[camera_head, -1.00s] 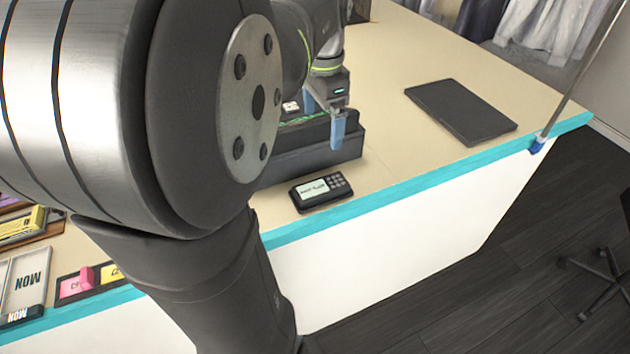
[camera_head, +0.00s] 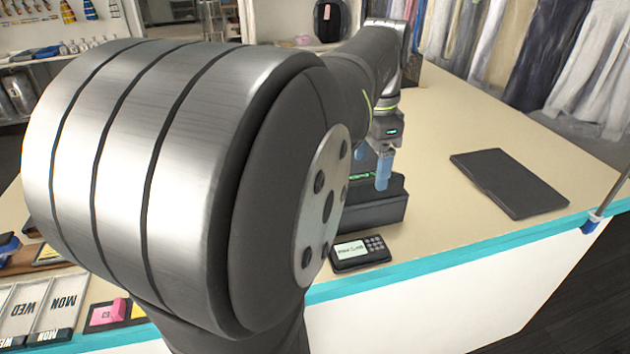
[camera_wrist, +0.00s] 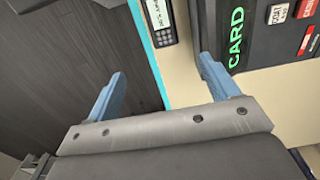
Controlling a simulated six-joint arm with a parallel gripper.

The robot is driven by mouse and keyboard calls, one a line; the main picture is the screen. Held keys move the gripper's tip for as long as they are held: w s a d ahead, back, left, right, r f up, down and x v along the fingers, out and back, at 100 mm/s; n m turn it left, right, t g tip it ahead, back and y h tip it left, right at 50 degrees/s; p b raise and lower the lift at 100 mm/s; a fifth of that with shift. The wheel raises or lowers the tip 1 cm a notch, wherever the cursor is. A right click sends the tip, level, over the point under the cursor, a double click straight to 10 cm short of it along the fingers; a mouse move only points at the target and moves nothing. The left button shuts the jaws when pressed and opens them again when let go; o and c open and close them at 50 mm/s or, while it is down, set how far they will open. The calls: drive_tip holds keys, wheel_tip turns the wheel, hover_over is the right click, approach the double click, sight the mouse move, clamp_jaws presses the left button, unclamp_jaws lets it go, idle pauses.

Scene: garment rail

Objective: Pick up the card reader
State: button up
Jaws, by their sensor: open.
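The card reader (camera_head: 360,252) is a small dark device with a pale screen and a keypad. It lies on the counter near its turquoise front edge, in front of a dark box (camera_head: 385,208). It also shows at the top of the wrist view (camera_wrist: 162,22), cut off by the frame edge. My gripper (camera_wrist: 160,72) is open and empty, with two blue fingers spread apart. In the wrist view the reader shows above the gap between the fingertips, apart from both. In the head view one finger hangs over the box; the other is mostly hidden.
The box in the wrist view bears green "CARD" lettering (camera_wrist: 237,40) and coloured labels, close to the right finger. A dark flat slab (camera_head: 508,182) lies on the counter to the right. Day-marked trays (camera_head: 40,305) are at the left. Counter between reader and slab is clear.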

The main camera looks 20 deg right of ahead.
drive_tip(key=a+f+h, duration=0.3)
drive_tip(key=a+f, duration=0.2)
drive_tip(key=f, duration=0.2)
hover_over(360, 248)
drive_tip(key=a, duration=0.2)
drive_tip(key=f, duration=1)
drive_tip(key=shift+s+f, duration=0.2)
drive_tip(key=shift+s, duration=0.15)
drive_tip(key=shift+w+x, duration=0.2)
drive_tip(key=shift+x, duration=1.3)
drive_tip(key=shift+w+x, duration=0.2)
drive_tip(key=shift+x, duration=1.35)
drive_tip(key=c, duration=1.2)
